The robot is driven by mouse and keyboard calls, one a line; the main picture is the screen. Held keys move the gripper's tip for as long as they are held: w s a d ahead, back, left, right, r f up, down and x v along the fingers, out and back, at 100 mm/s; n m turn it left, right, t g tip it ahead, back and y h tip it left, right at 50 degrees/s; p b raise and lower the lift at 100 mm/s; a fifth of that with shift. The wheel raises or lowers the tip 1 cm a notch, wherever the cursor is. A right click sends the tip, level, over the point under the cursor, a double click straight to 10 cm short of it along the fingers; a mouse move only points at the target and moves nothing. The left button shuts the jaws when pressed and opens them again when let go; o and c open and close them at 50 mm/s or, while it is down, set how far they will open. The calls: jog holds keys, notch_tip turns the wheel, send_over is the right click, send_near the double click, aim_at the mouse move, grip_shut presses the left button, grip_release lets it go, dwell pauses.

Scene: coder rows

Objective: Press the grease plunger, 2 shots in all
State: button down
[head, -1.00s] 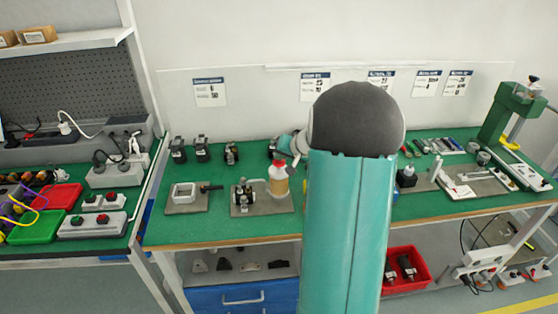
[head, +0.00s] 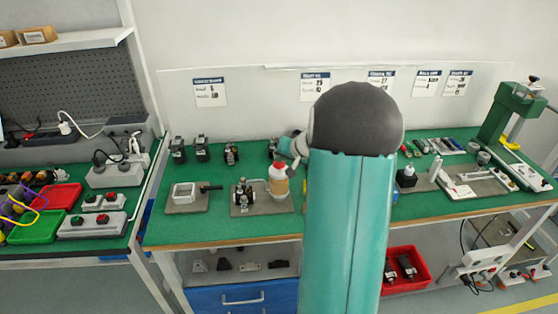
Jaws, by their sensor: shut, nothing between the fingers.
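A pale bottle-like dispenser with a red top and an orange-brown band (head: 278,182) stands upright on a grey plate (head: 247,210) on the green bench. I take its red top to be the grease plunger (head: 278,168). My gripper (head: 297,164) shows only partly, just right of the red top and level with it. Its fingers look shut and empty. My teal arm with its dark joint hides the rest of the hand. I cannot tell whether the fingertips touch the plunger.
A small metal bearing unit (head: 243,194) shares the plate, left of the dispenser. Another plate with a pale square tray (head: 184,192) is further left. Dark parts (head: 201,149) stand behind. A green press (head: 510,115) is at the far right.

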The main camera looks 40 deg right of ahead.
aim_at(281, 165)
jog(key=shift+r, duration=1.15)
jog(key=shift+r, duration=0.1)
notch_tip(281, 165, up, 5)
jog(key=shift+f, duration=0.1)
